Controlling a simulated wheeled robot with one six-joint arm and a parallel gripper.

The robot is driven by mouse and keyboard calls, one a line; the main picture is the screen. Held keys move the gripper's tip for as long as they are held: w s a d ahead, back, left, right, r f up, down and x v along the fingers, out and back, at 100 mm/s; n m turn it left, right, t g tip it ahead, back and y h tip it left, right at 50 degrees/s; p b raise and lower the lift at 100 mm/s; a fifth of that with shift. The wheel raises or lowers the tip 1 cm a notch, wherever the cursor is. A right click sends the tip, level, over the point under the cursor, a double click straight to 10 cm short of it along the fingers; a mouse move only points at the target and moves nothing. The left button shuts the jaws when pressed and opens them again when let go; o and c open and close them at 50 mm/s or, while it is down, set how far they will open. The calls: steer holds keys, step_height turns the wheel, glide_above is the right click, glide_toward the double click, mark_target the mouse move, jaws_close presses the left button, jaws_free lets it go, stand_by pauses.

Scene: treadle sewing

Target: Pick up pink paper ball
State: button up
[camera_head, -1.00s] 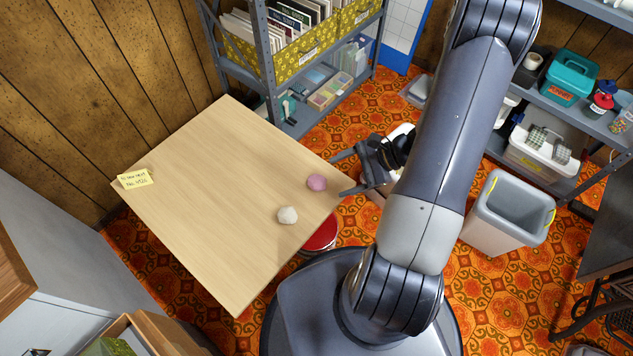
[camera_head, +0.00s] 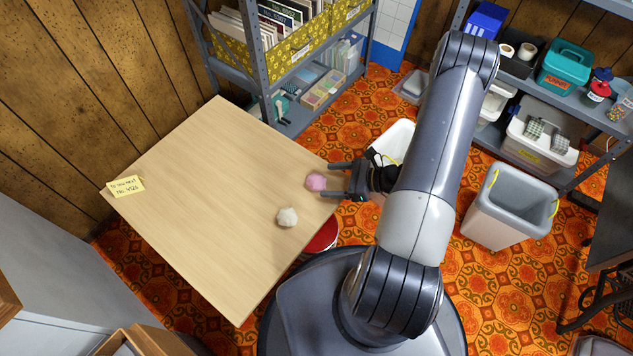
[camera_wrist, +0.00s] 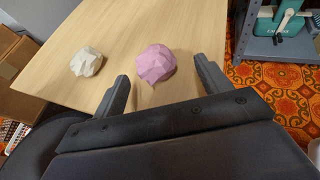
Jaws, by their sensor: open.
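The pink paper ball (camera_head: 316,182) lies on the wooden table (camera_head: 215,170) near its right edge. In the wrist view the pink ball (camera_wrist: 156,63) sits ahead of my fingertips, roughly between their lines and not enclosed. My gripper (camera_head: 331,181) is open, its two fingers pointing left toward the ball at the table's edge. In the wrist view both fingers of my gripper (camera_wrist: 163,75) are spread apart with nothing held. A white paper ball (camera_head: 287,217) lies to the lower left of the pink one, and it shows left of my gripper in the wrist view (camera_wrist: 86,62).
A yellow note (camera_head: 126,186) lies at the table's left corner. A grey shelf (camera_head: 262,60) with bins stands behind the table. A red round seat (camera_head: 322,238) is partly under the table's edge. A grey bin (camera_head: 508,210) stands at right. Most of the tabletop is clear.

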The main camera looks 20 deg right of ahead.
mark_target(324, 181)
steer(key=x, duration=0.2)
steer(key=b+x, duration=0.1)
steer(key=x, duration=0.2)
steer(key=shift+s+a+r, duration=0.1)
steer(key=shift+s+a, duration=0.1)
steer(key=shift+a, duration=0.05)
steer(key=shift+c, duration=0.5)
steer(key=c, duration=1)
